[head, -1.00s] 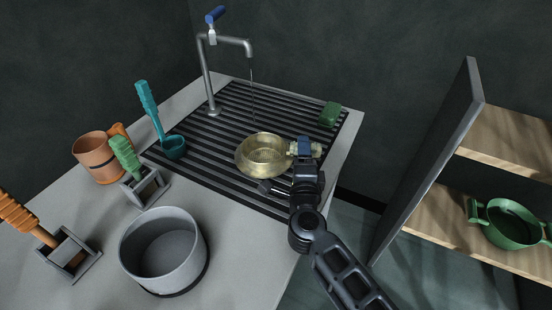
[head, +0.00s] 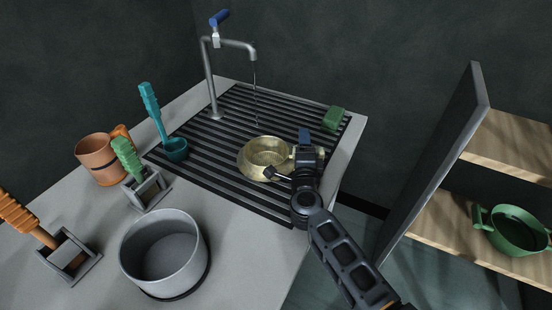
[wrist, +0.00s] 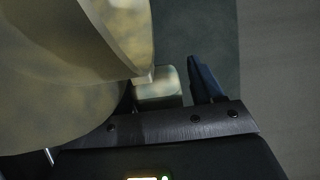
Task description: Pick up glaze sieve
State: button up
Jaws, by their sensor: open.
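The glaze sieve appears to be the brass-yellow round bowl (head: 262,155) with a mesh-like inside, resting on the black slatted rack. In the wrist view its pale yellow wall (wrist: 70,75) fills the upper left, with its short blocky handle (wrist: 160,88) below the rim. My gripper (head: 288,156) is open at the sieve's right side, around the handle area. One blue-tipped finger shows right of the handle in the wrist view, with a gap between them. The other finger is mostly hidden behind the bowl there.
A green block (head: 334,118) lies at the back right. An open cabinet (head: 450,230) holds a green pot (head: 515,228) on the right.

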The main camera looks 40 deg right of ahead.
grip_shut()
dwell(0.5)
jog(key=shift+r, duration=0.1)
